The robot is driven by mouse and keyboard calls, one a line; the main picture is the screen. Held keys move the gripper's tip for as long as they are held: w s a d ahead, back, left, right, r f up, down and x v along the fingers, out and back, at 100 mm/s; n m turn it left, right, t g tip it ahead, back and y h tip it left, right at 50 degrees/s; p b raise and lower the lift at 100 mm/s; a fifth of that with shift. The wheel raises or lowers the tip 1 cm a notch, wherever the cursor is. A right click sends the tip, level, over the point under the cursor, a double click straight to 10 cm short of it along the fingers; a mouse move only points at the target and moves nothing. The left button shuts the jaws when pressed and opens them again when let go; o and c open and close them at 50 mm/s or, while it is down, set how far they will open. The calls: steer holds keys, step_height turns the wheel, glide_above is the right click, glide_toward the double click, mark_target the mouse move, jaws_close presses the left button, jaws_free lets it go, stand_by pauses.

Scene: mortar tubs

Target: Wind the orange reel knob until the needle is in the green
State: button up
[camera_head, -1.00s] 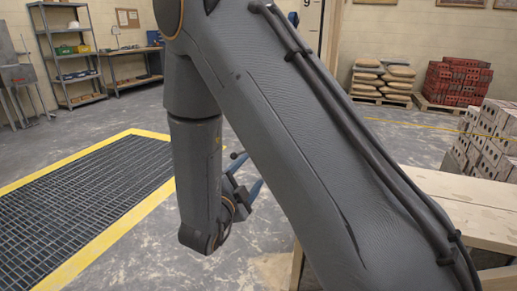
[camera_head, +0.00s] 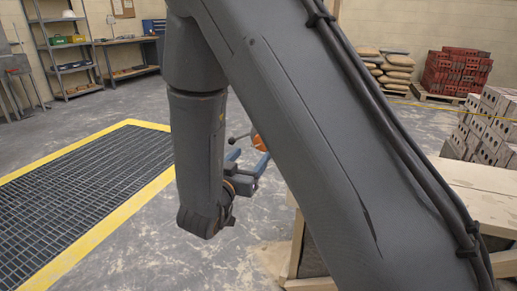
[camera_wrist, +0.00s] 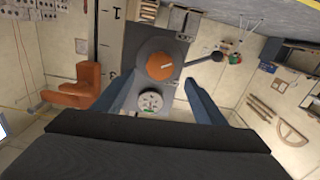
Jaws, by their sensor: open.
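In the wrist view the round orange reel knob (camera_wrist: 155,66), with a pale mark on its face, sits on a dark grey panel (camera_wrist: 135,38). Below it is a small round white gauge (camera_wrist: 152,102) with some green; its needle is too small to read. My gripper (camera_wrist: 162,82) is open, its blue fingers pointing toward the knob, one to each side. The knob lies beyond the tips and nothing is visibly held. In the head view my gripper (camera_head: 248,160) is partly hidden by my arm, and part of an orange round shape (camera_head: 259,143) shows behind it.
A black ball-ended lever (camera_wrist: 205,58) sticks out right of the knob in the wrist view. In the head view a wooden bench (camera_head: 480,195) stands at right, with a yellow-edged floor grate (camera_head: 80,185) at left. Open floor lies between them.

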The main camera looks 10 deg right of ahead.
mark_target(259, 147)
steer(key=x, duration=0.7)
steer(key=shift+c, duration=0.2)
steer(key=c, duration=1)
steer(key=shift+s+m+b, duration=0.1)
steer(key=shift+m+b, duration=0.35)
steer(key=shift+m, duration=1.95)
